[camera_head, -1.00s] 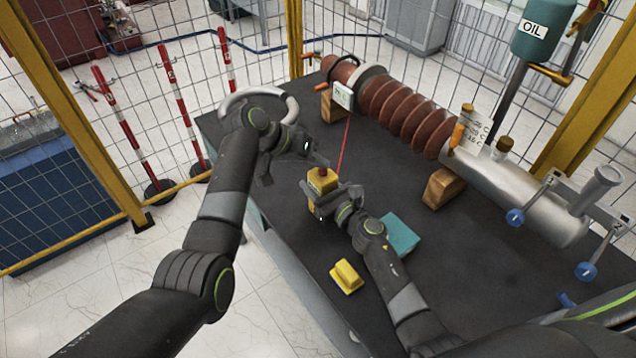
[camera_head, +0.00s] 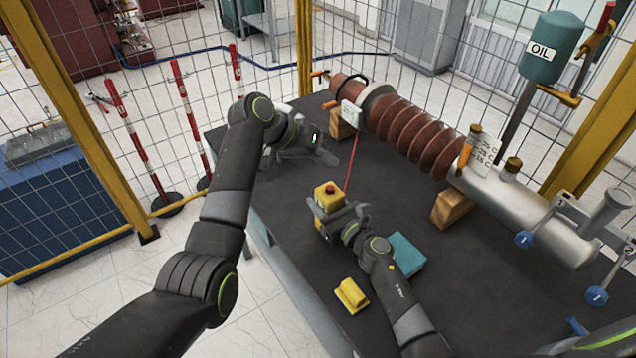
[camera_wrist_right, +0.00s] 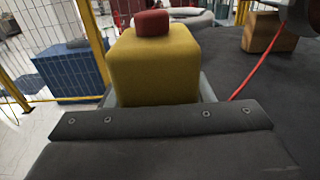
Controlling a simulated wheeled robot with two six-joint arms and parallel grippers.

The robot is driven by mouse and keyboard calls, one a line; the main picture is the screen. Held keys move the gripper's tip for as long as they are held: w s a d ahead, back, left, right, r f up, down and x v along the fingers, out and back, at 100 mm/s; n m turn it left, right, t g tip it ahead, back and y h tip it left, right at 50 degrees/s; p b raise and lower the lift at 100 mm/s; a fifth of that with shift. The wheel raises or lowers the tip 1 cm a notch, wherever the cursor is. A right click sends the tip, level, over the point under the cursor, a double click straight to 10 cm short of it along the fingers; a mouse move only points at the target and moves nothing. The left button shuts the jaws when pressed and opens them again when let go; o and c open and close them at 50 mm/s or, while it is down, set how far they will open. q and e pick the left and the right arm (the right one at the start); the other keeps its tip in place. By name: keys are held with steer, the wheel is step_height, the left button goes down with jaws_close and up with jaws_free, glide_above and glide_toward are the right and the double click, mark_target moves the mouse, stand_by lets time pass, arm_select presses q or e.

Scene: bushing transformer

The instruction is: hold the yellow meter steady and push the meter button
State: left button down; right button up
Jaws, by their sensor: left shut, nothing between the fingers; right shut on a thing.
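The yellow meter (camera_head: 327,196) stands upright near the left edge of the dark table, with a red button (camera_head: 331,188) on its top. In the right wrist view the yellow meter (camera_wrist_right: 153,68) fills the middle, its red button (camera_wrist_right: 152,23) standing up. My right gripper (camera_head: 325,212) is shut on the meter, one finger on each side. My left gripper (camera_head: 326,152) is shut and empty, above the table beyond the meter and apart from it. Its fingertips are small in the head view.
A brown ribbed bushing (camera_head: 405,125) lies on wooden blocks along the back. A red cable (camera_head: 353,160) runs from the meter toward it. A teal block (camera_head: 405,255) and a yellow block (camera_head: 351,296) lie near my right arm. Wire fencing surrounds the table.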

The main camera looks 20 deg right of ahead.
steer(key=o, duration=1.3)
steer(key=shift+s, duration=0.1)
